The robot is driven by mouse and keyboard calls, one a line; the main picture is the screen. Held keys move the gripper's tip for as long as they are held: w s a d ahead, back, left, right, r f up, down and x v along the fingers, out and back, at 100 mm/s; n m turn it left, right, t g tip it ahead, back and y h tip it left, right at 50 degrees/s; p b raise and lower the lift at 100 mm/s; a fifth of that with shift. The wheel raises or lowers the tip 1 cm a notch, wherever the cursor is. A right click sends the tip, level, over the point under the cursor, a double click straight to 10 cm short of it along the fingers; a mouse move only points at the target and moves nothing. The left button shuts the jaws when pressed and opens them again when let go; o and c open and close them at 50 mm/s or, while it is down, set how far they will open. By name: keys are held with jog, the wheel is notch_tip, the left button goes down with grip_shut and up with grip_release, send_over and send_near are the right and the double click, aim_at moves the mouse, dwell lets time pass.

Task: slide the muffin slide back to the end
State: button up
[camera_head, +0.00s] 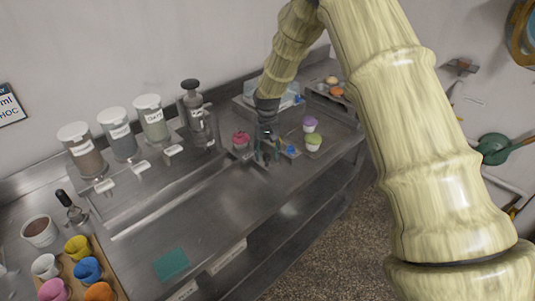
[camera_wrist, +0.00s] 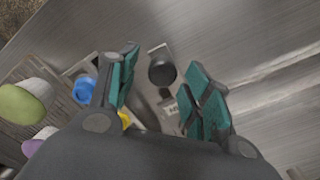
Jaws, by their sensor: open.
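A metal slide piece (camera_wrist: 158,52) with a round black knob (camera_wrist: 162,73) lies on the counter in the wrist view; I take it for the muffin slide. My gripper (camera_wrist: 160,85) is open, with its teal-padded fingers spread on either side of the knob, and nothing is held. I cannot tell whether either finger touches it. In the head view my gripper (camera_head: 267,154) is low over the steel counter, between a pink-topped muffin (camera_head: 240,139) and a green-topped muffin (camera_head: 313,142). The rest of the slide is hidden by my gripper.
A purple-topped muffin (camera_head: 309,124) stands behind the green one. A small blue thing (camera_wrist: 84,88) and a yellow one (camera_wrist: 125,119) lie beside my left finger. Labelled jars (camera_head: 119,136) and a dark-topped dispenser (camera_head: 195,115) line the wall.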

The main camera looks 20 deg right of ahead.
notch_tip(320, 180, up, 11)
jog(key=shift+d+r, duration=0.15)
jog(key=shift+r, duration=0.05)
dwell(0.3)
dwell(0.3)
